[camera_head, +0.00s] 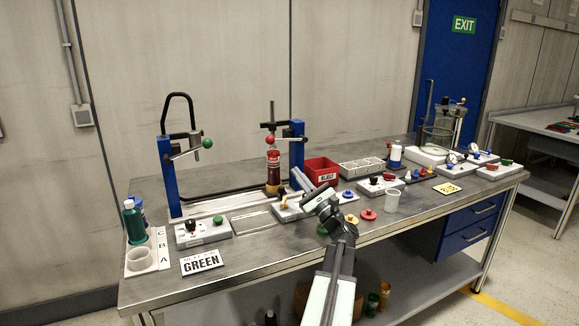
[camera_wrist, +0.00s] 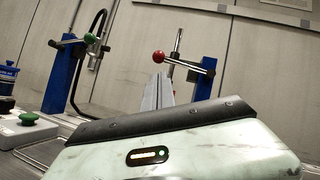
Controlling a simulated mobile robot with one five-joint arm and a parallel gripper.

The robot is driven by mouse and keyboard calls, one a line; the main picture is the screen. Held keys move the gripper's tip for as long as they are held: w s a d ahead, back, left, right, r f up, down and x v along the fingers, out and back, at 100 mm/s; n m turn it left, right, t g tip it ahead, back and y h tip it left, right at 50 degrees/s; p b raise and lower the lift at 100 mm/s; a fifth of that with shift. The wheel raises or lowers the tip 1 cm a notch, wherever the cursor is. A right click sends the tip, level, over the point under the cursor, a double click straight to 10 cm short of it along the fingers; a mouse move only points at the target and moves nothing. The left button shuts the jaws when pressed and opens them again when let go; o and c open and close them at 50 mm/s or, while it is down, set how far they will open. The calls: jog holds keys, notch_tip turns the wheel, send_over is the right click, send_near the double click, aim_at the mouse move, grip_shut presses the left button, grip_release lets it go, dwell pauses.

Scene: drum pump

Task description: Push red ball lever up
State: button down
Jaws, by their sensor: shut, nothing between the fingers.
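The red ball (camera_head: 270,139) sits on the end of a metal lever that runs right to a blue post (camera_head: 297,150). In the wrist view the red ball (camera_wrist: 159,57) is just above my fingertips, with the lever running right to the blue post (camera_wrist: 204,82). My gripper (camera_head: 296,172) is shut and empty, pointing up. In the head view its tips are below and right of the ball; a small gap shows in the wrist view (camera_wrist: 158,76). A dark red bottle (camera_head: 273,162) stands below the ball.
A green ball lever (camera_head: 207,143) is on a second blue post (camera_head: 167,165) at left. A red bin (camera_head: 321,170) stands close right of my gripper. Control boxes, knobs and a white cup (camera_head: 392,201) line the bench front. A GREEN sign (camera_head: 201,262) lies at front left.

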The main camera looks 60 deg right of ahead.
jog(key=p+x, duration=0.5)
jog(key=x, duration=0.6)
jog(key=shift+w+r, duration=0.25)
jog(key=shift+w, duration=0.15)
notch_tip(320, 180, up, 2)
jog(key=shift+r+p, duration=0.1)
jog(key=shift+p, duration=1.1)
jog(key=shift+s+a+f, duration=0.15)
jog(key=shift+s+f, duration=0.05)
jog(key=shift+f, duration=0.15)
jog(key=b, duration=0.8)
send_near(273, 139)
jog(key=a+v, duration=0.1)
jog(key=v, duration=0.6)
jog(key=shift+w, duration=0.25)
